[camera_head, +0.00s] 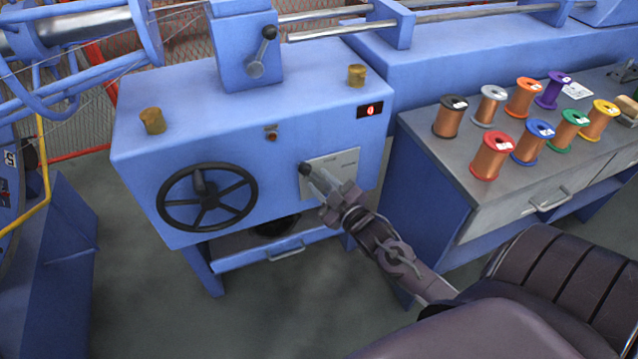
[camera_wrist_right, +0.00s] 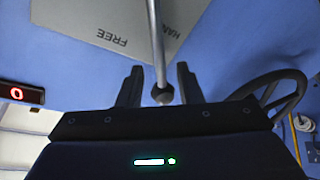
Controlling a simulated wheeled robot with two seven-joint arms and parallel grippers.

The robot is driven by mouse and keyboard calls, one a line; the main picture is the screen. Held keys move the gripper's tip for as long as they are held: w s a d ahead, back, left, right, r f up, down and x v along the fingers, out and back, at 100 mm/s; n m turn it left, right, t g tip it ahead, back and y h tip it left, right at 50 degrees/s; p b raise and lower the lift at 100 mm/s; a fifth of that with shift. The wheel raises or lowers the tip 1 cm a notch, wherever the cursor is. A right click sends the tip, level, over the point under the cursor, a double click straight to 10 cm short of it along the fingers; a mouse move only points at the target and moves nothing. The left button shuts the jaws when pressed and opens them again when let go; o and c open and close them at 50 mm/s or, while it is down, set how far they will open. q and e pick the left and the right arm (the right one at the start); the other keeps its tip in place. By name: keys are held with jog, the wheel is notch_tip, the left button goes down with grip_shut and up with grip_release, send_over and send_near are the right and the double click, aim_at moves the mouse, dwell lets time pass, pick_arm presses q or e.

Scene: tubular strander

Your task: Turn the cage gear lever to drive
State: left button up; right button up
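The cage gear lever is a grey rod with a dark ball knob (camera_head: 305,168) on the front of the blue gearbox. It stands at a pale label plate (camera_head: 343,164). In the right wrist view the knob (camera_wrist_right: 162,95) lies between the fingers of my right gripper (camera_wrist_right: 160,88), with a gap on each side. That gripper (camera_head: 326,188) is open, in front of the plate in the head view. The plate (camera_wrist_right: 145,30) reads "FREE" and part of "HAN", upside down there. The lever's pivot is hidden. My left gripper is not in view.
A black handwheel (camera_head: 207,197) is left of the lever. A red display (camera_head: 370,110) reads 0. Another lever (camera_head: 262,52) is on the upper housing. A grey-topped bench (camera_head: 440,150) with several wire spools stands right. Open floor (camera_head: 300,310) lies in front.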

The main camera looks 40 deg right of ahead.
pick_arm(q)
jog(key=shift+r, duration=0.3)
pick_arm(e)
jog(key=shift+w, duration=0.5)
jog(key=shift+c, duration=0.3)
grip_shut()
